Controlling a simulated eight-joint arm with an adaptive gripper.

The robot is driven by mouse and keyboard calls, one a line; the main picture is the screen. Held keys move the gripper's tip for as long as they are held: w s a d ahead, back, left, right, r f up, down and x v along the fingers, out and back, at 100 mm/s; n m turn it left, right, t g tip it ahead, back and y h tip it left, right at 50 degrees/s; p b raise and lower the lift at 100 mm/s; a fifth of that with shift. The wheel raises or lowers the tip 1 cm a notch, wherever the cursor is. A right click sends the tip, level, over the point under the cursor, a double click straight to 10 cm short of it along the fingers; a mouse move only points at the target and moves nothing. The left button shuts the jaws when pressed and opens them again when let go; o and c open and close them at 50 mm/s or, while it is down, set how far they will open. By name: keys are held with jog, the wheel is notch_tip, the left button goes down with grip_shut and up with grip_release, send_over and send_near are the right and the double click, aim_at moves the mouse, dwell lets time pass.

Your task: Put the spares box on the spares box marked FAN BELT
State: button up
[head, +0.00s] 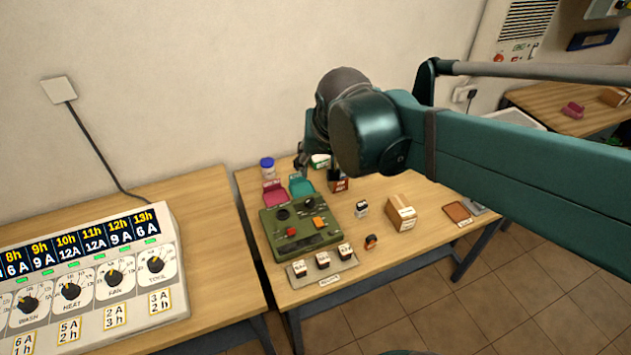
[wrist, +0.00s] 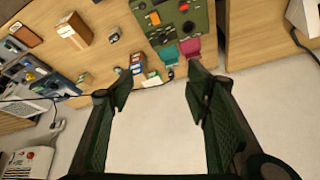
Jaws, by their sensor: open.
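Small spares boxes stand at the back of the middle table. An orange-brown box with a pale label (head: 340,185) is partly hidden behind my arm in the head view. A white and green box (head: 320,160) is beside it, also partly covered. In the wrist view an orange and white box (wrist: 137,69) and a pale box (wrist: 153,78) sit close together near the wall. I cannot read FAN BELT on any of them. My gripper (wrist: 162,85) is open and empty, its fingers spread above the table's back edge; the arm hides most of it in the head view.
A green control unit (head: 300,225), pink (head: 273,194) and teal (head: 301,186) holders, and a blue-lidded jar (head: 267,168) crowd the left. A cardboard box (head: 401,213) and brown pad (head: 457,212) stand right. The wall (head: 230,80) is close behind.

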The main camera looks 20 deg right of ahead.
jog(key=s+a+f+n+t+y, duration=0.1)
jog(key=s+a+n, duration=0.3)
jog(key=s, duration=0.5)
jog(key=shift+s+n+t, duration=0.2)
jog(key=shift+n+t, duration=0.1)
jog(key=shift+t, duration=0.2)
